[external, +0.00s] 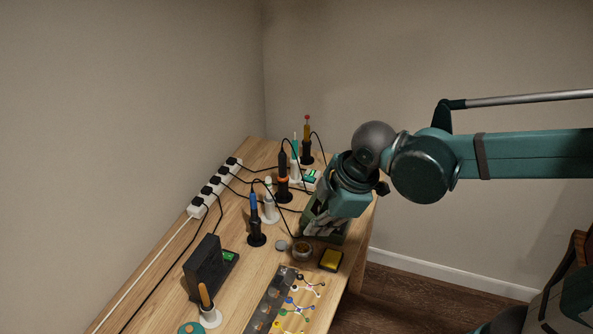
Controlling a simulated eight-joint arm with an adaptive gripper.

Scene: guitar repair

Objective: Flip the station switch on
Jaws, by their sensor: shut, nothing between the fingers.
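My gripper (314,222) points down over the right side of the wooden workbench, seen from behind my teal wrist. It is shut and holds nothing. Its fingertips are small and partly lost against a dark green object (332,238) beneath; I cannot tell if they touch it. No switch can be made out clearly. A black upright unit (203,266) with a small green panel (229,256) stands at the left front of the bench, well apart from my gripper. I cannot tell which device is the station.
A white power strip (214,188) with several black plugs lies along the left edge. Soldering irons in stands, one blue (254,212) and one orange-banded (283,170), stand mid-bench among cables.

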